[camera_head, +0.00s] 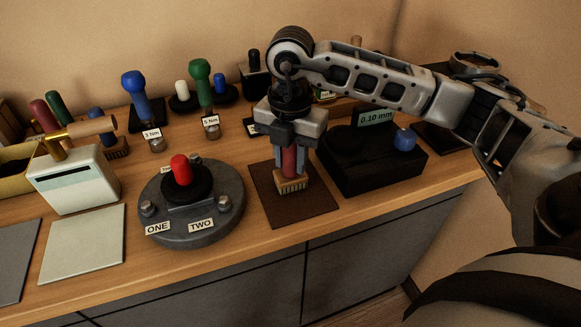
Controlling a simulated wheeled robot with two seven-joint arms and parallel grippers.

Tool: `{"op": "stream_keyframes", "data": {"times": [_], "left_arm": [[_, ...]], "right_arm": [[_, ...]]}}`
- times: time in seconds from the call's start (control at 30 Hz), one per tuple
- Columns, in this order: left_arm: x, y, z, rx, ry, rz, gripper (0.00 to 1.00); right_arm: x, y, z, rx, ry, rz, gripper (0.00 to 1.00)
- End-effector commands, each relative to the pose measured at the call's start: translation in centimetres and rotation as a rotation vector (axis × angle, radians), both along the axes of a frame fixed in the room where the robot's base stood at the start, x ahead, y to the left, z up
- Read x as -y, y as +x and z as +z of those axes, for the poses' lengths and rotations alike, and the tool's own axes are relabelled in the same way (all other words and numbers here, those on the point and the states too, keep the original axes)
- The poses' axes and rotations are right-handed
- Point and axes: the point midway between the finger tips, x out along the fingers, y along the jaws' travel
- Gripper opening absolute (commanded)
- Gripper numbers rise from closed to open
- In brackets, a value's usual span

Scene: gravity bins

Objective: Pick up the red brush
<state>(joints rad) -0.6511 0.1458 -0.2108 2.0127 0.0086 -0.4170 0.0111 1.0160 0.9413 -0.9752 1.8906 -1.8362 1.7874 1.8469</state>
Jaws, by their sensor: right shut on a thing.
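The red brush (289,161) stands upright on a dark brown mat (273,213), with its pale bristles (291,185) at the bottom. My right gripper (290,158) comes down from above and is shut on the red handle, one finger on each side. The gripper body hides the top of the handle. The bristles are at or very near the mat; I cannot tell whether they touch it. My left gripper is not in view.
A round grey fixture (230,219) with a red knob is left of the brush. A black box (375,172) with a 0.10 mm label is close on the right. Colored-handled tools, including a blue one (137,88), stand behind. A white box (77,184) is at left.

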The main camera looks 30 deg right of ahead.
Motion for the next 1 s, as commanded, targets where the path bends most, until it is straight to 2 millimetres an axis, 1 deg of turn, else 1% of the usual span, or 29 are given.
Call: {"op": "stream_keyframes", "data": {"times": [0.17,0.23,0.33,0.4,0.43,0.47,0.57,0.7,0.9,1.0], "left_arm": [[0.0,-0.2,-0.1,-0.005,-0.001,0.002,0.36],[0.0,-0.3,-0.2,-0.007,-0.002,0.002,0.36],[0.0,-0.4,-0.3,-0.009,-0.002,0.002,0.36],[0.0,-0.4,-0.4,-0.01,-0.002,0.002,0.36],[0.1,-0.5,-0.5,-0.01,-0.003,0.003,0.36],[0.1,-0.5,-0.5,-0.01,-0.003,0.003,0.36],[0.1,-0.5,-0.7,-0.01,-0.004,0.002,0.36],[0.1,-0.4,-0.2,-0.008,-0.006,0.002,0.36],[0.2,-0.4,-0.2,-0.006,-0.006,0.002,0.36],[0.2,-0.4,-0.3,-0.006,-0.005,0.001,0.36]], "right_arm": [[0.0,0.1,0.4,0.002,0.0,0.0,0.0],[0.0,0.1,0.9,0.002,0.0,0.0,0.0],[-0.1,0.1,2.0,0.004,0.001,0.001,0.0],[-0.1,0.1,3.2,0.006,0.001,0.002,0.0],[-0.4,-0.1,3.6,0.006,0.002,0.006,0.0],[-0.8,-0.4,4.1,0.005,0.003,0.009,0.0],[-2.2,-1.6,6.2,0.008,0.004,0.009,0.0],[-4.2,-3.5,9.8,0.009,-0.001,0.01,0.0],[-7.9,-6.7,11.5,0.006,0.0,0.01,0.0],[-9.1,-7.8,12.2,0.004,-0.001,0.008,0.0]]}}
